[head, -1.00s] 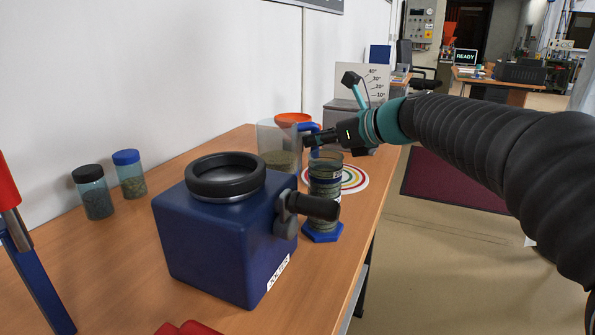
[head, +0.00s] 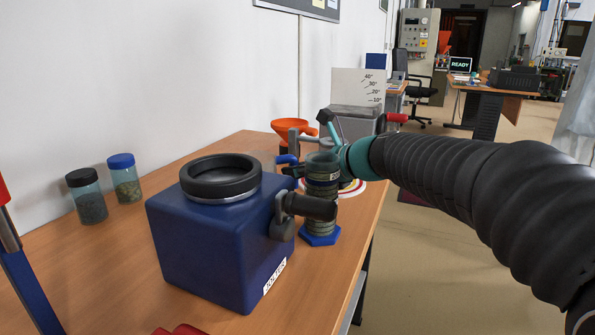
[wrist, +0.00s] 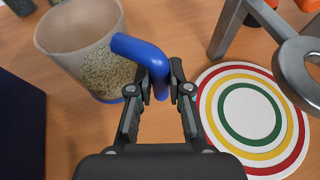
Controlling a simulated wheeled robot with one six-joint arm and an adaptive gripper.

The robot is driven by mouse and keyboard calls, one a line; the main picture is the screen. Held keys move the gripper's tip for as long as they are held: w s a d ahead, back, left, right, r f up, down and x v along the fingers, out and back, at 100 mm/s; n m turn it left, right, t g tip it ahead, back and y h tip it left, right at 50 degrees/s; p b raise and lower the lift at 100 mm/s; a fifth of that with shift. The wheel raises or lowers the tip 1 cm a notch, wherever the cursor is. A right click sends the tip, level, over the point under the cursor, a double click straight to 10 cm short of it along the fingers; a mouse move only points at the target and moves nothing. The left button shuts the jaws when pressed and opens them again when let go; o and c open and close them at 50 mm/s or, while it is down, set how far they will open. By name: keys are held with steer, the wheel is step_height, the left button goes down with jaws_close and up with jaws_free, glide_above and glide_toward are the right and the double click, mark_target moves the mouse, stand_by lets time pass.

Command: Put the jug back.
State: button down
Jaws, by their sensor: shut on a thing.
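The jug (wrist: 62,42) is clear, with pale granules inside and a blue handle (wrist: 146,52). In the wrist view it is at the upper left, over the wooden bench. My gripper (wrist: 160,82) is shut on the handle. In the head view, only part of the jug (head: 262,158) shows behind the blue box, with its handle (head: 287,159) to the right. My gripper (head: 296,171) is partly hidden there by a stacked cylinder. I cannot tell whether the jug's base touches the bench. A ringed round mat (wrist: 205,105) lies right of my gripper in the wrist view.
The blue box (head: 210,250) with a black ring stands in front, beside the stacked cylinder (head: 321,205) on a blue base. An orange funnel (head: 293,126) on a grey stand is behind. Two lidded jars (head: 86,200) (head: 125,182) stand left. Bench between jars and funnel is clear.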

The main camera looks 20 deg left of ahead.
steer(key=c, duration=1.1)
jaws_free()
steer(key=shift+r, duration=0.1)
steer(key=v, duration=1.2)
steer(key=shift+s, duration=0.1)
steer(key=s+d+f+n+h, duration=0.6)
steer(key=s+d+f+n, duration=0.4)
steer(key=d, duration=0.3)
steer(key=s+d+f+n+h, duration=0.6)
steer(key=s+d+f+n, duration=0.5)
steer(key=s+d+n, duration=0.1)
steer(key=shift+s+d+t+h, duration=0.35)
steer(key=shift+s+d, duration=0.35)
steer(key=shift+d, duration=0.25)
